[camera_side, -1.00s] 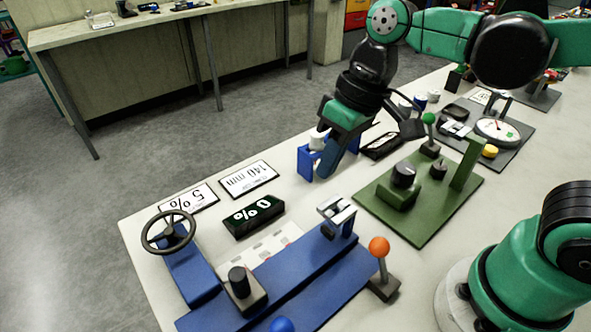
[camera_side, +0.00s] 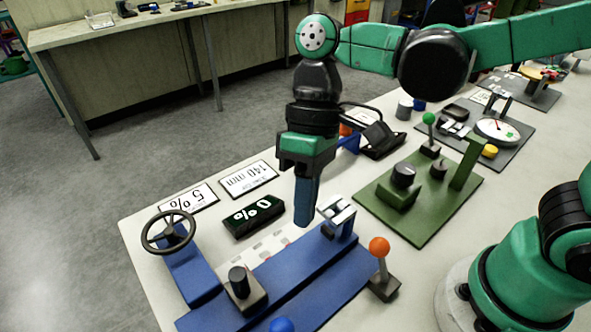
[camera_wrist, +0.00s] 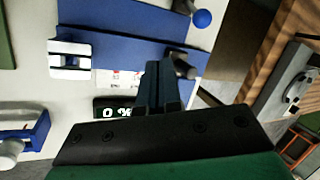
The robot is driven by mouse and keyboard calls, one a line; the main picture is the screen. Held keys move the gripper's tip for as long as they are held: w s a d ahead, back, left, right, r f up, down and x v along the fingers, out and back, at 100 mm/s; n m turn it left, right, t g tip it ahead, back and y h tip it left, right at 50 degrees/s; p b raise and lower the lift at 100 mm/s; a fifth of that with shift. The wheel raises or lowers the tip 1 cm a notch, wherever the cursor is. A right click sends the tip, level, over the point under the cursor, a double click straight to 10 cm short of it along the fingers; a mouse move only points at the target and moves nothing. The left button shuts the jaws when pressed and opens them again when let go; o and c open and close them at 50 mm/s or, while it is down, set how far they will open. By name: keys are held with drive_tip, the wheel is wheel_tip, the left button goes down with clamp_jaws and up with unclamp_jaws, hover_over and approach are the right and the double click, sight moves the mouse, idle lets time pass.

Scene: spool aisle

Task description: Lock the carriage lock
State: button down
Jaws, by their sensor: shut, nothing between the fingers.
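The blue rail unit (camera_side: 318,290) lies at the near left of the bench. It carries a silver clamp-like piece (camera_side: 337,212) at its far end and a black knob on a grey block (camera_side: 238,282) at its left side. A lever with an orange ball (camera_side: 379,247) stands at its right, and a blue ball (camera_side: 281,325) is at the bottom edge. No label shows which part is the carriage lock. My gripper (camera_side: 304,222) points down, shut and empty, left of the silver piece. In the wrist view, my fingers (camera_wrist: 152,66) partly cover the view near the black knob (camera_wrist: 185,66).
A black display reading 0% (camera_side: 254,216) and a handwheel (camera_side: 169,232) stand to the left. Signs reading 140 mm (camera_side: 248,179) and 5% (camera_side: 188,199) lie behind. A green plate with knobs (camera_side: 425,222) is on the right. A blue bracket (camera_wrist: 38,135) is at the wrist view's left.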

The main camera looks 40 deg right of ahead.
drive_tip(key=x, duration=0.7)
drive_tip(key=shift+a+f, duration=0.1)
drive_tip(key=shift+s+a+f, duration=0.1)
drive_tip(key=shift+s+a, duration=0.9)
drive_tip(key=shift+a, duration=0.25)
drive_tip(key=shift+s+a, duration=0.3)
drive_tip(key=shift+a, duration=0.1)
